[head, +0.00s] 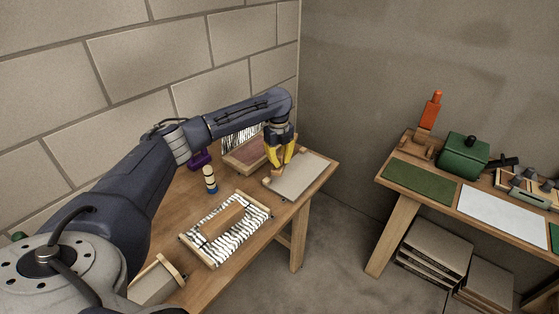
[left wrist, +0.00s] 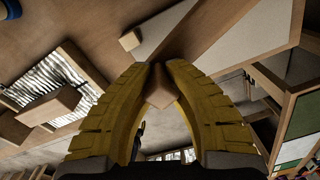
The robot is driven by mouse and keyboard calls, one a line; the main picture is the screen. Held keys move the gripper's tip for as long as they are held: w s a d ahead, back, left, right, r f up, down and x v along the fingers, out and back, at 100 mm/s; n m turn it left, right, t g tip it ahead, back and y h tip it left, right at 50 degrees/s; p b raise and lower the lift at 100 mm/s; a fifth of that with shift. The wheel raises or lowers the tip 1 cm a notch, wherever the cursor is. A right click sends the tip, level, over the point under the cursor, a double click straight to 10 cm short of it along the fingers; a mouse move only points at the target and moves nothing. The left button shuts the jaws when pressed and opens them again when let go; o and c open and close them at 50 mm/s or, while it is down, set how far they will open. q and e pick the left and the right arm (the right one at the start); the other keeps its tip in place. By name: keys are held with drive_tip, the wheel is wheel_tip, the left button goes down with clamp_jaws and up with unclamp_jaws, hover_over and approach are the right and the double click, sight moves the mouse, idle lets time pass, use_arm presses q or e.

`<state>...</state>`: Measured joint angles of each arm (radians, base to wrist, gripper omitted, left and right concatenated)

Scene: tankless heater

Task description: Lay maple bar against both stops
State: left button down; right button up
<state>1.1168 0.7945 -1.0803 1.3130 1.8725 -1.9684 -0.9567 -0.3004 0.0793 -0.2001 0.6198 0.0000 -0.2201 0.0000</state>
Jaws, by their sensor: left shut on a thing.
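My left gripper (head: 281,167) has its yellow fingers closed over the far-left part of a grey-topped board (head: 303,177). In the left wrist view, the fingers (left wrist: 160,72) are shut on a pale wooden piece (left wrist: 160,90), which may be the maple bar; mostly its end shows. I cannot tell whether it touches the board. A small wooden block (left wrist: 129,41), apparently one stop, sits at the board's edge. Another small block (head: 303,150) shows at the board's back in the head view. A wooden bar (head: 222,220) lies on a black-and-white striped pad. My right gripper is out of view.
A striped-backed frame (head: 243,150) stands behind the board, near the wall. A banded peg (head: 210,179) stands mid-table. Across a floor gap, a second table holds a green box (head: 463,152), an orange-handled tool (head: 431,110) and mats.

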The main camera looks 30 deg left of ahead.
use_arm(q)
drive_tip(key=m, duration=0.4)
drive_tip(key=shift+m, duration=0.3)
drive_tip(key=shift+f, duration=2.9)
drive_tip(key=shift+f, duration=0.35)
drive_tip(key=c, duration=1.4)
unclamp_jaws()
drive_tip(key=shift+o, duration=0.2)
drive_tip(key=shift+r, duration=0.1)
drive_tip(key=r, duration=1.1)
drive_tip(key=shift+s+a+r, duration=0.15)
drive_tip(key=shift+s+r, duration=0.05)
drive_tip(key=shift+r, duration=0.2)
